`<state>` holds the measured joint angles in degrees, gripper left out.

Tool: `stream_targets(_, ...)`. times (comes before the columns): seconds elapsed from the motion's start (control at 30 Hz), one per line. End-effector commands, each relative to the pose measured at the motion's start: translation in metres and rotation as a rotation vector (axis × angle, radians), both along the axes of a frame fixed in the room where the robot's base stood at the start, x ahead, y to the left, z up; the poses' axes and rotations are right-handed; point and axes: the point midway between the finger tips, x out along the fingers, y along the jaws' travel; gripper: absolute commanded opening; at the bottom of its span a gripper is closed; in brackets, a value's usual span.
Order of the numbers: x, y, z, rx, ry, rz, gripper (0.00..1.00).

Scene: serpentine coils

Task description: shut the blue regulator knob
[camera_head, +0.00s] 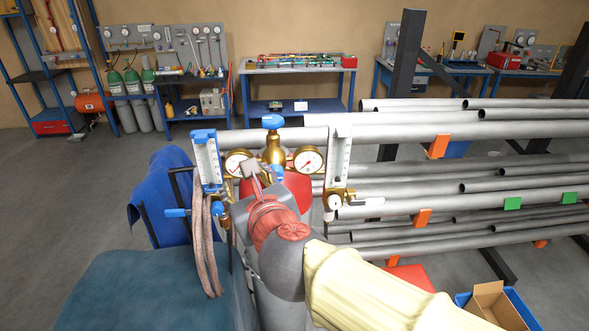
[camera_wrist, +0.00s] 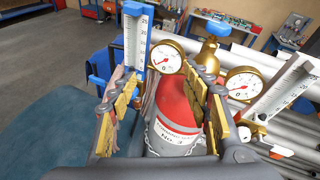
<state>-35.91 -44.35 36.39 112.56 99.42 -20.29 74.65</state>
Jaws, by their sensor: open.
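The blue regulator knob (camera_head: 272,121) sits on top of a brass regulator (camera_head: 274,149) between two round gauges. In the wrist view the knob (camera_wrist: 214,26) is above and right of centre, beyond the right finger. My gripper (camera_head: 251,170) is just below and in front of the regulator in the head view and partly covers it. In the wrist view my gripper (camera_wrist: 165,86) is open, with yellow-padded fingers spread and nothing held. Behind the gap is a red-topped grey cylinder (camera_wrist: 172,135). The fingers appear apart from the knob.
A flowmeter with a blue frame (camera_head: 207,160) stands left and a white-scaled flowmeter (camera_head: 339,162) stands right. Hoses (camera_head: 203,245) hang at the left. A rack of grey pipes (camera_head: 470,131) fills the right. Open floor lies behind.

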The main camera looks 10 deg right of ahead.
Motion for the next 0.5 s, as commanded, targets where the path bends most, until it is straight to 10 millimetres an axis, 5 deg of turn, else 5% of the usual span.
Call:
stream_targets(0.2,0.002,-0.053,-0.015,0.372,0.142,-0.345,0.48)
stream_targets(0.5,0.017,-0.058,-0.022,0.444,0.15,-0.392,0.48)
